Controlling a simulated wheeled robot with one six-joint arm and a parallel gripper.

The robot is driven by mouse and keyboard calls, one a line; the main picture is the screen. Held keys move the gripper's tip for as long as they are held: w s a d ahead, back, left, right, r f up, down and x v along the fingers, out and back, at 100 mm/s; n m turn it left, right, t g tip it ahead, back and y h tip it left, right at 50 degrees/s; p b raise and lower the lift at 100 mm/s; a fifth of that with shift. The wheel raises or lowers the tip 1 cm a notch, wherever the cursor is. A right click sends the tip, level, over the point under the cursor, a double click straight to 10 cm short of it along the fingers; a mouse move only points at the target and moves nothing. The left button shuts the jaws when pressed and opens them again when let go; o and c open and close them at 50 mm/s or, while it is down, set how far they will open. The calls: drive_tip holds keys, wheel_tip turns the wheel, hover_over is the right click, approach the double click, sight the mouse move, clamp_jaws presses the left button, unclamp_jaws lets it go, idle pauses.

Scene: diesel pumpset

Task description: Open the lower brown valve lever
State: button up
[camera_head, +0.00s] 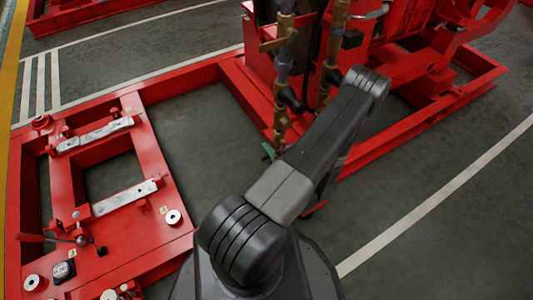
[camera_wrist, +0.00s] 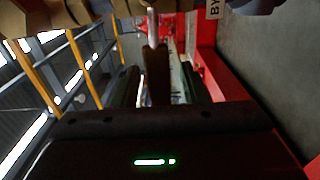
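A brown lever handle (camera_wrist: 157,75) hangs in the middle of the wrist view, with a pale metal stem above it. It lies between the two dark fingers of my gripper (camera_wrist: 161,88). The fingers stand apart, with a gap seen on each side of the lever, so my gripper looks open around it. Whether either finger touches it is hard to tell. In the head view my arm hides my gripper and the lever. Brass valve pipes (camera_head: 281,62) rise behind my arm.
A second brass pipe (camera_head: 327,75) stands close to my arm. The red pump frame (camera_head: 400,128) lies behind, and a red skid (camera_head: 150,200) with metal brackets lies at left. A small green handle (camera_head: 268,151) sits low beside my arm. Grey floor (camera_head: 450,230) is clear at right.

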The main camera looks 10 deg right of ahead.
drive_tip(key=shift+w+a, duration=0.1)
drive_tip(key=shift+w, duration=0.25)
clamp_jaws()
